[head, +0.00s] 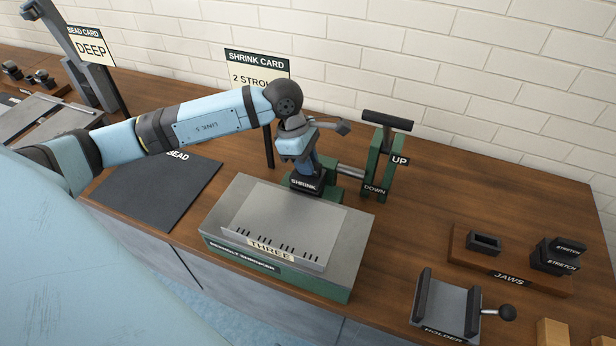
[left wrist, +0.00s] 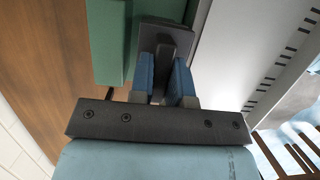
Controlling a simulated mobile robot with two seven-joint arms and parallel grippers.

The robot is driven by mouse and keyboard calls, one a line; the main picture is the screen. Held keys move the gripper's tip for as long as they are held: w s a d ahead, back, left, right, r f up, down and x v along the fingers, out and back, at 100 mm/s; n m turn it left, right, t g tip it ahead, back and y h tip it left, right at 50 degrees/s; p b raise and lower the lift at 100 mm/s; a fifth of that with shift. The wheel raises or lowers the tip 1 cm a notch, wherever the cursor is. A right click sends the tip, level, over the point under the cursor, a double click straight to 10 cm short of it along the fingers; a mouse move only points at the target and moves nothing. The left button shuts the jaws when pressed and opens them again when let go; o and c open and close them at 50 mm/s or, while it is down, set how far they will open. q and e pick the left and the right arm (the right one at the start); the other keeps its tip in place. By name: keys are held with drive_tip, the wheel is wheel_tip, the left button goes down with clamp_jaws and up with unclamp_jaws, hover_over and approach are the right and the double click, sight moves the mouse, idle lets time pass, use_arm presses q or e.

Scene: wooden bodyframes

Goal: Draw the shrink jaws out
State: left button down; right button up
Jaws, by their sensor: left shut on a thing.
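The shrink jaws (head: 304,185), a dark block lettered SHRINK, sit at the back edge of the green and grey machine (head: 352,245), by its green head. My left gripper (head: 308,170) comes down on them from above. In the left wrist view its blue fingers (left wrist: 166,85) are closed on the dark jaw piece (left wrist: 168,42), beside a green part of the machine (left wrist: 110,45). How deep the jaws sit in their seat is hidden by the gripper. My right gripper is not in view.
A metal sheet (head: 285,222) marked THREE lies on the machine. The lever (head: 388,120) stands behind, between UP and DOWN labels. At right are the JAWS tray (head: 480,272) with an empty-looking slot and STRETCH jaws (head: 556,256), and a HOLDER (head: 450,305). A SHRINK CARD (head: 257,68) stands behind.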

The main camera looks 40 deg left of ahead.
use_arm(q)
drive_tip(key=shift+r, duration=0.3)
drive_tip(key=shift+r, duration=0.4)
drive_tip(key=shift+r, duration=0.15)
drive_tip(key=shift+r+p, duration=0.7)
drive_tip(key=shift+r, duration=0.65)
idle(1.2)
